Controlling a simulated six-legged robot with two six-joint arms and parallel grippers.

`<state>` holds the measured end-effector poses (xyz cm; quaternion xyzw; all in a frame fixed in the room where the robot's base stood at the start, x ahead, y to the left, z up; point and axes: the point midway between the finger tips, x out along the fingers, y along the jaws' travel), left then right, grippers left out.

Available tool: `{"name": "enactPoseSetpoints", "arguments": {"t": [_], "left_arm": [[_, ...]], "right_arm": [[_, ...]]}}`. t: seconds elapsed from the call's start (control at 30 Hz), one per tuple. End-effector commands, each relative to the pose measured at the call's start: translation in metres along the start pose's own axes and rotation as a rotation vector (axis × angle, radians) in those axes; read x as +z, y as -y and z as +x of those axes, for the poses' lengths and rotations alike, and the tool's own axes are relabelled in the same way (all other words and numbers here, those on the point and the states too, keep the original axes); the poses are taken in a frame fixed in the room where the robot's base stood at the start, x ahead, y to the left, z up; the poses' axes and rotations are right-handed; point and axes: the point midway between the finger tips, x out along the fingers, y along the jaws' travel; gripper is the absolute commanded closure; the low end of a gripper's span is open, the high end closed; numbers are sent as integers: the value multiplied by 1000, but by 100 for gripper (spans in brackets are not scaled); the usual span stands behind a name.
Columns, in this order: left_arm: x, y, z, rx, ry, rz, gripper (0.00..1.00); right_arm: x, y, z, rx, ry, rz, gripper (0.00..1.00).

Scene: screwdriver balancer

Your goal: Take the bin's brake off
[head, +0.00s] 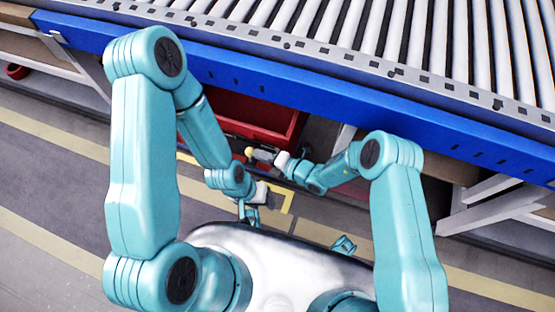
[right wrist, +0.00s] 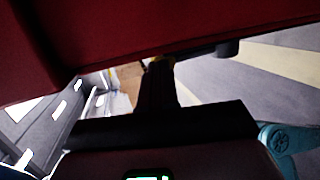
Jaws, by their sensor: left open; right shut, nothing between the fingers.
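The red bin (head: 262,118) stands low beneath the blue-edged conveyor, partly hidden by my left arm. A small pale-yellow knob (head: 249,152) shows just below the bin's front edge. My right gripper (head: 258,155) is shut and empty, with its tip right beside the knob; I cannot tell whether they touch. In the right wrist view the bin's dark red wall (right wrist: 180,32) fills the top. My right gripper (right wrist: 160,66) reaches under it towards a small yellow patch. My left gripper (head: 268,198) is open, lower down over the floor and apart from the bin.
The roller conveyor (head: 330,72) with its blue side rail spans the top. Its pale legs (head: 490,205) stand at the right. A yellow floor marking (head: 287,203) lies below the bin. A dark part (right wrist: 228,48) sticks out under the bin in the right wrist view.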

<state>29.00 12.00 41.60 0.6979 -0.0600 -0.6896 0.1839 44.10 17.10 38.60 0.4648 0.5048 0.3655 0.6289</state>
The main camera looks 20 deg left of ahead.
Motion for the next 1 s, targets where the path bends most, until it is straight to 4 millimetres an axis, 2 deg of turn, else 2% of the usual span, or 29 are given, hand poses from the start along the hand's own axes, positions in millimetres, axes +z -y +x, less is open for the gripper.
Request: {"name": "enactPoseSetpoints", "arguments": {"t": [0.03,0.17,0.4,1.0], "left_arm": [[0,-3,-7,0,0,0,57],[0,-4,-11,0,-1,-1,57],[0,-4,-12,0,-1,-1,57],[0,-4,-13,0,-1,-1,57]], "right_arm": [[-1,-8,3,-30,-3,-9,100],[-3,-10,10,-96,-2,-19,100],[-4,-14,20,-90,0,-18,100],[-4,-15,22,-88,1,-17,100]]}}
